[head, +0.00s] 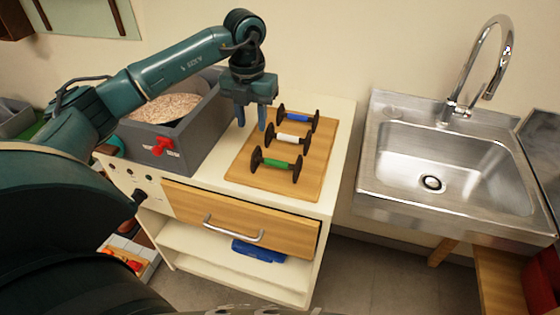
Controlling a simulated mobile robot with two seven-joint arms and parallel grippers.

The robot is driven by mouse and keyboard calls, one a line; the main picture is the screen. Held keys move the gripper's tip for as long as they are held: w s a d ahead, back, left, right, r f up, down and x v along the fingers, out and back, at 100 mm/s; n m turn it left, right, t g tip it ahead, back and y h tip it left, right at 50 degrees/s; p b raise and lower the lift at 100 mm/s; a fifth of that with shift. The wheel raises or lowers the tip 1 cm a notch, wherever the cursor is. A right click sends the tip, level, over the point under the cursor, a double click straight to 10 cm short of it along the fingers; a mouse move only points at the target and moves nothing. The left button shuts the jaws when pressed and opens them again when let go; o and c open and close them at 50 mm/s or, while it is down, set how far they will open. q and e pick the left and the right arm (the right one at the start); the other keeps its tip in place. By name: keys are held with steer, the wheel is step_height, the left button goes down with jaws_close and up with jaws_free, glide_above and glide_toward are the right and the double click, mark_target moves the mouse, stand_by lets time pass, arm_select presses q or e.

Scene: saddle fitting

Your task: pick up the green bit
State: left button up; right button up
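The green bit (276,163) lies on a wooden board (232,172), a short green bar with a dark disc at each end. It is the nearest of three such bits. A white bit (292,138) and a blue bit (297,117) lie behind it on the same board. My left gripper (252,122) points down above the board's left side, left of the white and blue bits. It is apart from the green bit. Its two blue fingers are spread with nothing between them. My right gripper does not show.
A grey box (205,132) with a pale grainy filling and a red tap stands left of the board. The cabinet has a wooden drawer (285,233) with a metal handle. A steel sink (480,185) with a tall tap (470,75) stands at the right.

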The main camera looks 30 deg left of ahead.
mark_target(256, 150)
arm_select(q)
steer(key=f, duration=0.3)
steer(key=f+p, duration=0.1)
steer(key=f, duration=0.4)
steer(key=shift+w+f+p, duration=0.25)
steer(key=shift+f+p, duration=0.05)
steer(key=shift+f, duration=0.05)
steer(key=shift+c, duration=0.4)
jaws_close()
steer(key=shift+r, duration=0.1)
